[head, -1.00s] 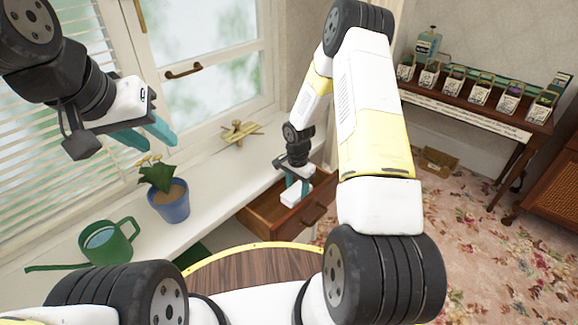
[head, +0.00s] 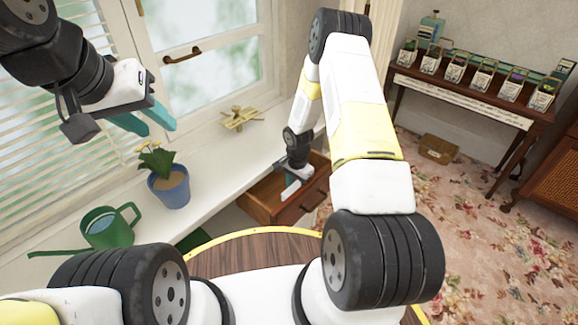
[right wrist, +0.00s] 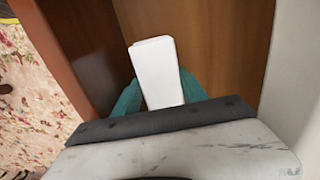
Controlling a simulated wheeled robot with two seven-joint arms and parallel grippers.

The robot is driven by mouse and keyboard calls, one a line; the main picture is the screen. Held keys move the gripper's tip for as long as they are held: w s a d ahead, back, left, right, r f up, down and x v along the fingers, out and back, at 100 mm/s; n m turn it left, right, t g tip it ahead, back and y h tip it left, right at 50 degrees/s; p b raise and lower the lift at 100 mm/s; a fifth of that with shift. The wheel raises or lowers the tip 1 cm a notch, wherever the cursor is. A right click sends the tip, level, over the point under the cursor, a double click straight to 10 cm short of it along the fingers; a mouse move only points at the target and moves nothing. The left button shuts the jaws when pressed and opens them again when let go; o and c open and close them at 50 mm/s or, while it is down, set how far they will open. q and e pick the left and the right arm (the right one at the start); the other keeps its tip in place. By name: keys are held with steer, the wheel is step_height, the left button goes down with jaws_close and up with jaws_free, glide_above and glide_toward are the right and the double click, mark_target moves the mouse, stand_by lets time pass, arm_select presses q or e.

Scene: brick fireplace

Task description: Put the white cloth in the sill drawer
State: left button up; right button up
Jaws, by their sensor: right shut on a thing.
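The white cloth is a small folded block in the right wrist view (right wrist: 157,72), between the teal fingers of my right gripper (right wrist: 155,98). The cloth also shows in the head view (head: 291,188), partly hidden by the gripper. The sill drawer (head: 310,205) is pulled open under the window sill. My right gripper (head: 292,180) points down at the drawer's opening with the cloth. Brown drawer wood (right wrist: 215,45) lies behind the cloth; contact with it cannot be told. My left gripper (head: 146,122) is raised over the sill, empty, its fingers apart.
On the sill (head: 225,160) are a green watering can (head: 107,228), a blue flowerpot with a plant (head: 170,188) and a brass-coloured object (head: 240,118). A round wooden table (head: 225,257) is in front. A side table with seed packets (head: 470,95) stands right.

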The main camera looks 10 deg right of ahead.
steer(key=o, duration=1.2)
steer(key=shift+o, duration=0.2)
steer(key=shift+s+d, duration=0.15)
